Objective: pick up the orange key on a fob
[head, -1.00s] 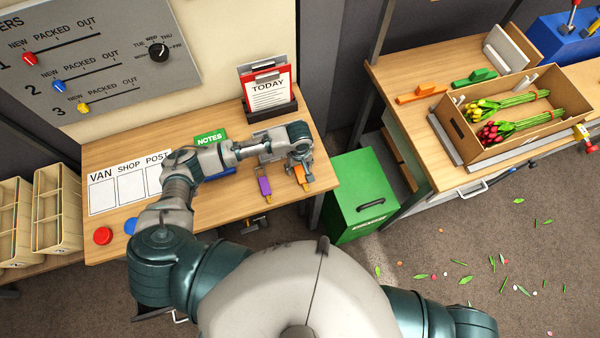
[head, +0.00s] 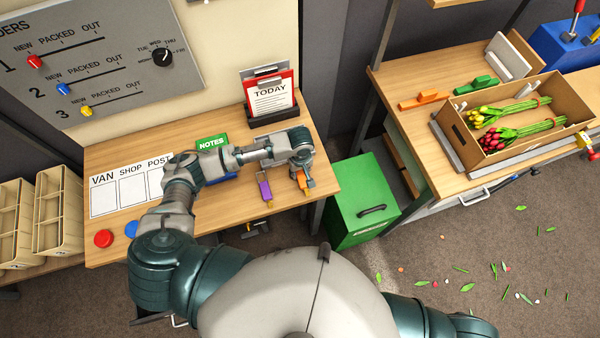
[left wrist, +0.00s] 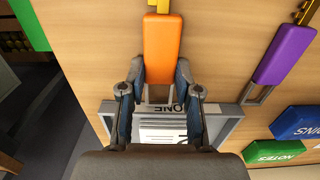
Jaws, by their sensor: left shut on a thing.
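The orange key on a fob (head: 304,183) is near the front right edge of the left table. In the left wrist view its orange fob (left wrist: 162,50) points away from my gripper, with a yellow key part at the top. My left gripper (head: 301,170) is shut on the near end of the fob; its fingers also show in the left wrist view (left wrist: 162,76), one on each side. I cannot tell whether the fob is clear of the table. My right gripper is out of view.
A purple key on a fob (head: 265,190) lies just left of the orange one. A TODAY holder (head: 271,117) stands behind. A grey-framed tray (left wrist: 228,122) lies under my fingers. A green box (head: 362,205) stands right of the table.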

